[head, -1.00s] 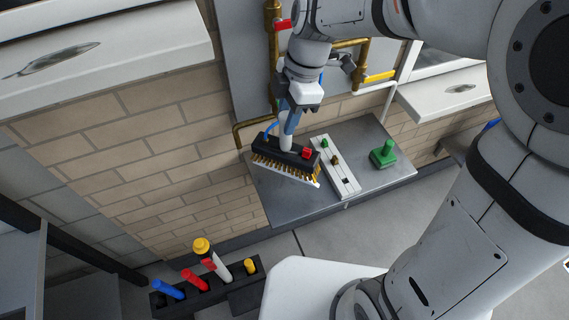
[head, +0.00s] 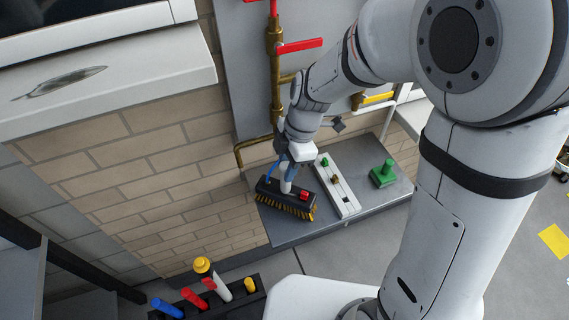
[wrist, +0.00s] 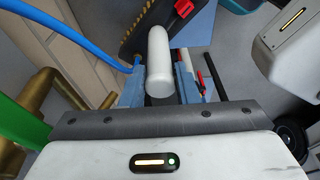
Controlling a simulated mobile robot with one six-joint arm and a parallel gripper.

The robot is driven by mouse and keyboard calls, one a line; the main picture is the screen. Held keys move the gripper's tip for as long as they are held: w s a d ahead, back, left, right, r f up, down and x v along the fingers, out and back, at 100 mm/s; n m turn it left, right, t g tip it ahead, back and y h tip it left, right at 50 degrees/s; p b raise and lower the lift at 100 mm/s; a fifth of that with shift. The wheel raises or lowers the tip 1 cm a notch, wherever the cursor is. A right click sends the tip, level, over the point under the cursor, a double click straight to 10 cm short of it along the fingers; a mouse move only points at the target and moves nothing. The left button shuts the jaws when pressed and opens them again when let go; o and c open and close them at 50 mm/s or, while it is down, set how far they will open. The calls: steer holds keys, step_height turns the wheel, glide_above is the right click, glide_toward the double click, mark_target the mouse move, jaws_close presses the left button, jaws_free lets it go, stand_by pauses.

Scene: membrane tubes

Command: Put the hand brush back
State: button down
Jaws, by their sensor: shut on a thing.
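The hand brush (head: 285,201) has a black block, yellow-brown bristles, a red piece on top and a white handle. My gripper (head: 287,172) is shut on the white handle, above the block. In the head view the brush is at the left part of the grey bench top (head: 290,233), bristles down and slightly tilted. I cannot tell whether the bristles touch the bench. In the wrist view the white handle (wrist: 159,65) stands between the two blue fingers of my gripper (wrist: 159,82), with the black block (wrist: 145,32) beyond it.
A white strip (head: 335,188) with small coloured parts lies right of the brush. A green knobbed block (head: 383,175) stands farther right. Brass pipes (head: 275,75) with red handles rise behind. A dark rack (head: 238,302) with coloured tubes stands in front, lower left.

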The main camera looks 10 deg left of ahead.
steer(key=shift+f, duration=0.15)
steer(key=c, duration=1.1)
jaws_free()
steer(key=shift+s, duration=0.1)
steer(key=shift+r, duration=0.3)
steer(key=v, duration=1.2)
steer(key=s+d+m+t+h, duration=0.1)
steer(key=s+d+m, duration=0.3)
steer(key=d+m, duration=0.6)
steer(key=s+d+m+t+h, duration=0.1)
steer(key=s+d+m+t, duration=0.2)
steer(key=d+m, duration=0.7)
steer(key=s+m, duration=0.2)
steer(key=m, duration=0.2)
steer(key=shift+s+t+b, duration=0.3)
steer(key=shift+s, duration=0.05)
